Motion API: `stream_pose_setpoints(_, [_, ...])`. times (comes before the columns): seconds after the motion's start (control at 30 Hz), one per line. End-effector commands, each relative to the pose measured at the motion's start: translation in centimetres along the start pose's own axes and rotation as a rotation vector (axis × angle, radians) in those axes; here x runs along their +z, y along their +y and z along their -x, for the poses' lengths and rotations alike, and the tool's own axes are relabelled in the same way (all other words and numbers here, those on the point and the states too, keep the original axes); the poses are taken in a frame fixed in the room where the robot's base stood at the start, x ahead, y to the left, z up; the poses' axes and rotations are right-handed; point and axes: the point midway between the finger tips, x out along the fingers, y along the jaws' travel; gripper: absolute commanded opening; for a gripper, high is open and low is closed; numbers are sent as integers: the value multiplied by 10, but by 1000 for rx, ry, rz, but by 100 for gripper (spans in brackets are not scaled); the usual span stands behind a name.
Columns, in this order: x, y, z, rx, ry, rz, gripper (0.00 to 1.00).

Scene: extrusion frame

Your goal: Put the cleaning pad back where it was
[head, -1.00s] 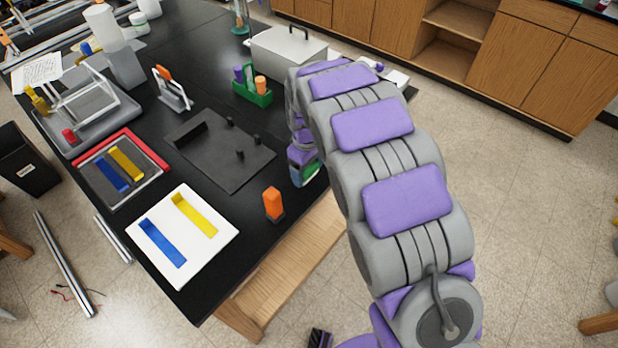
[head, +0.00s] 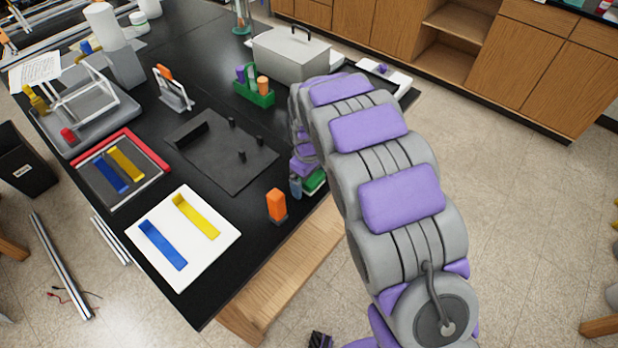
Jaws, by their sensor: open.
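A small green block with a pale edge (head: 315,181), which looks like the cleaning pad, is at the right edge of the black table, beside the end of my arm. My gripper (head: 298,186) is low at that edge, open and partly hidden behind my own purple and grey arm. The fingers are close to the green block; I cannot tell whether they touch it. The arm also hides part of the table around it.
An upright orange block with a dark base (head: 277,204) stands close by on the left. A dark plate with short pegs (head: 220,160), a white board with blue and yellow strips (head: 220,255), a green caddy (head: 262,97) and a grey lidded box (head: 300,62) occupy the table.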

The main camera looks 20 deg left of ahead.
Motion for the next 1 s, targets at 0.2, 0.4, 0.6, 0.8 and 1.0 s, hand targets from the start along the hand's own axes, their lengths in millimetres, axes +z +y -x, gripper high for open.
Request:
stream_pose_setpoints(0.2, [4, 1, 0, -3, 1, -1, 100])
stream_pose_setpoints(0.4, [0, -1, 5, 0, -3, -1, 100])
stream_pose_setpoints(0.6, [-2, 0, 31, 2, 0, -1, 100])
stream_pose_setpoints(0.8, [1, 1, 73, 2, 3, -1, 100])
stream_pose_setpoints(1.0, [2, 1, 110, 0, 2, -1, 100])
